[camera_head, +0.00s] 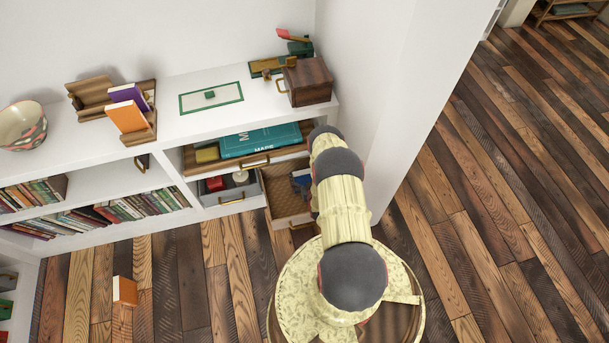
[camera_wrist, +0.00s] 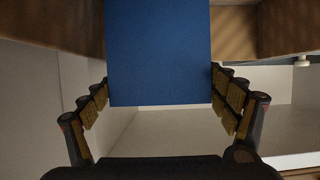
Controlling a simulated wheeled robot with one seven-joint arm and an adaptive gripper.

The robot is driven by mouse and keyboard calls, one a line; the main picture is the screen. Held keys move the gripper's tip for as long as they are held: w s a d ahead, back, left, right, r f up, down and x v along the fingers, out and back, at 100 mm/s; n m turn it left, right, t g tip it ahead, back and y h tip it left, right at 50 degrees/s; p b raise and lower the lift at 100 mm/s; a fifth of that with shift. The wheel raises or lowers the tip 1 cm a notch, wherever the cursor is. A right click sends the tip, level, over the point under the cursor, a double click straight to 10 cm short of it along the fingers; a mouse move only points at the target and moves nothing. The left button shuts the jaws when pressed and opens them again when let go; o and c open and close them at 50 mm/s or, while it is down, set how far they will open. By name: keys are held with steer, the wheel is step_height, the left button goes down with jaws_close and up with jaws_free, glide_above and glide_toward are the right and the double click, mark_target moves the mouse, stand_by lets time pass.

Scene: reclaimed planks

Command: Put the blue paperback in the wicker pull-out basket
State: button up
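A blue paperback (camera_wrist: 158,55) fills the upper middle of the wrist view, its plain blue face towards the camera. The two fingers of my gripper (camera_wrist: 158,85) meet its left and right edges, so it looks held between them. In the head view my arm hides the gripper. A pull-out basket (camera_head: 275,187) with a brown woven-looking inside stands open at the right end of the shelf unit, partly behind my arm. Small dark blue and red shapes show at its right side; I cannot tell what they are.
A grey drawer (camera_head: 214,198) with a red item stands open left of the basket. Above, a teal atlas (camera_head: 262,140) lies in a wooden tray. A wooden box (camera_head: 307,81) stands on the white top. A white wall (camera_head: 385,90) rises right of the unit.

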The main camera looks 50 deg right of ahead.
steer(key=o, duration=0.3)
steer(key=shift+r, duration=0.15)
steer(key=p+v, duration=0.4)
steer(key=v, duration=0.8)
stand_by(0.4)
